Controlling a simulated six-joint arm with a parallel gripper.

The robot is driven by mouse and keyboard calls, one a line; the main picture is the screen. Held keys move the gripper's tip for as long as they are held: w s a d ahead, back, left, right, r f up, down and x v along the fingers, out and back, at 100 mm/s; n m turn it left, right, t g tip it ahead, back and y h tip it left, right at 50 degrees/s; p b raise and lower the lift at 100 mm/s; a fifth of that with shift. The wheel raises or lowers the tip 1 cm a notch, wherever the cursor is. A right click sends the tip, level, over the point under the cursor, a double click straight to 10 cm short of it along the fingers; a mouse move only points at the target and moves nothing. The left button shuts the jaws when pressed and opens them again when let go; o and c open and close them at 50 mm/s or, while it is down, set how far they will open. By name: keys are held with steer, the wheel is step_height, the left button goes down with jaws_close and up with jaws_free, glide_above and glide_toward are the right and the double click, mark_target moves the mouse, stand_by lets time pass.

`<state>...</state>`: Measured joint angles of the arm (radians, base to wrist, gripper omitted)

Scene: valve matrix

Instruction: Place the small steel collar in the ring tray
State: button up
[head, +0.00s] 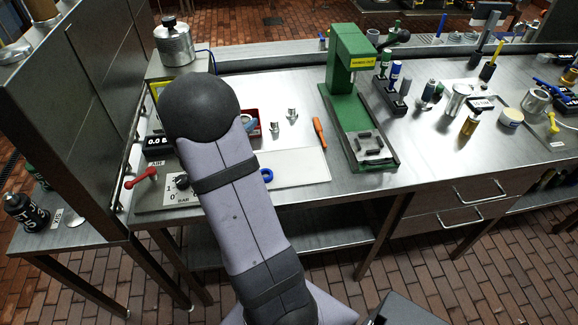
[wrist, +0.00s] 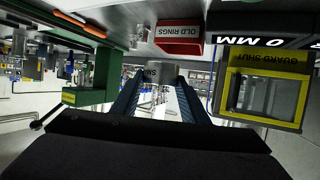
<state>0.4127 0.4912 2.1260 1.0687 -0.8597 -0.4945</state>
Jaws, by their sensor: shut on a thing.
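My gripper (wrist: 157,80) shows in the wrist view, its two blue fingers shut on a small grey steel piece (wrist: 158,70) with partly readable lettering that starts "SM"; it appears to be the small steel collar. The wrist picture is upside down. A red tray labelled "OLD RINGS" (wrist: 179,47) lies beyond the fingertips, slightly right, apart from the held collar. In the head view the red tray (head: 253,114) is partly hidden behind my arm. My gripper and the collar are hidden there by the arm.
Two small steel fittings (head: 292,115) stand right of the red tray, near an orange-handled tool (head: 320,133). A green press (head: 349,95) stands further right. A white plate (head: 300,168) and a blue ring (head: 267,175) lie in front. A yellow-framed guard box (wrist: 262,84) stands beside the tray.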

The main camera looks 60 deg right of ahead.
mark_target(285, 170)
steer(key=s+d+m+g, duration=0.2)
steer(key=s+m+g, duration=0.45)
steer(key=s, duration=0.75)
steer(key=shift+n+h, duration=0.3)
steer(key=shift+n, duration=0.05)
steer(key=shift+w+f+p, duration=0.15)
steer(key=shift+f+p, duration=0.2)
steer(key=shift+f, duration=4.3)
steer(key=shift+d+f, duration=0.1)
steer(key=shift+f, duration=0.05)
steer(key=o, duration=1.3)
steer(key=shift+c, duration=0.2)
steer(key=b+v, duration=0.1)
steer(key=v, duration=1.1)
steer(key=shift+b, duration=0.3)
